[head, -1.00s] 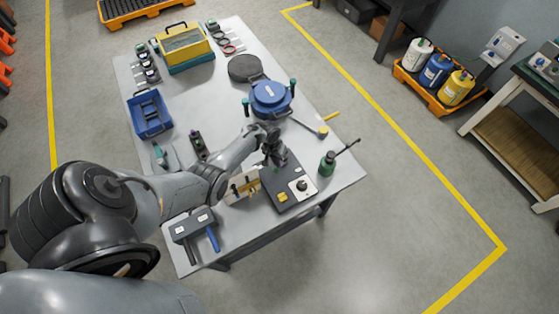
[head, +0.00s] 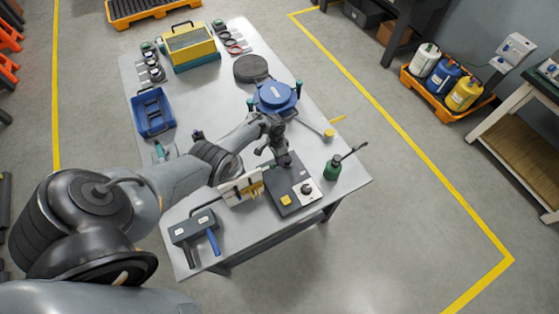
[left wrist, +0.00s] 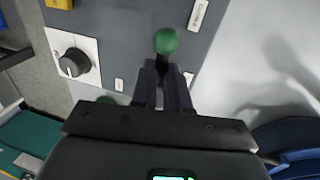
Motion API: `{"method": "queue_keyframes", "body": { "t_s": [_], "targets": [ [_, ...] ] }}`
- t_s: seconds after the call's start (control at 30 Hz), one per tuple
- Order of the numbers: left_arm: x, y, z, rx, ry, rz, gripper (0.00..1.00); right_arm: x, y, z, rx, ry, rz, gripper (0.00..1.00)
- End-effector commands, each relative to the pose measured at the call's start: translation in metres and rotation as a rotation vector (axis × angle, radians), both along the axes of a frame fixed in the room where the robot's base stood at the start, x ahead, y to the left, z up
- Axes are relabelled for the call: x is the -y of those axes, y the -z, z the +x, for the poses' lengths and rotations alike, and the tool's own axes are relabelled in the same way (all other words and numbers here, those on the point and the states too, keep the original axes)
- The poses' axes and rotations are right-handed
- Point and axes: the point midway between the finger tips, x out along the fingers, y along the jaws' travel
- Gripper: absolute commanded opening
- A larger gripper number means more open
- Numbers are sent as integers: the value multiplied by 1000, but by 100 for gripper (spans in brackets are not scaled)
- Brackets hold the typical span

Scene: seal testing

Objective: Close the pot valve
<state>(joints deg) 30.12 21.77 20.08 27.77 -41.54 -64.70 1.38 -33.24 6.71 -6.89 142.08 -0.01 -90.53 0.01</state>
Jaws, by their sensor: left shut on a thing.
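My left gripper (head: 284,158) is over the far end of the dark control panel (head: 291,184). In the left wrist view my left gripper (left wrist: 162,70) is shut on a lever with a round green knob (left wrist: 166,41). The panel also carries a black rotary knob (left wrist: 74,63) on a white plate and a yellow part (head: 286,200). The blue pot (head: 275,97) with green handles stands behind the gripper. My right gripper is not in view.
A small upright board (head: 239,188) stands left of the panel, beside a grey box (head: 192,226) with handles. A green bottle (head: 332,169) stands on the right. A blue bin (head: 152,113) and a yellow case (head: 190,45) are farther back. The table's front edge is close.

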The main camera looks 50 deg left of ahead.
Motion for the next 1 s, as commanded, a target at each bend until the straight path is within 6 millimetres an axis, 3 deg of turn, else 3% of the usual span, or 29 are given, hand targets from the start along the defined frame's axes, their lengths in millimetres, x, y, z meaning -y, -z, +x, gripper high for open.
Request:
{"method": "queue_keyframes", "body": {
  "t_s": [0.5, 0.53, 0.7, 1.0],
  "targets": [
    [-1, 2, -1, -2, 23, 1, 0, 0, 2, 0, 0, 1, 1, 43],
    [-1, 2, -1, -2, 23, 1, 16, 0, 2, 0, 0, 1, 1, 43],
    [-1, 1, -1, -2, 22, 1, 40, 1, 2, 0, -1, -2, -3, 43],
    [-1, -1, 0, 0, 21, 0, 40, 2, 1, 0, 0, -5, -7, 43]
  ]
}}
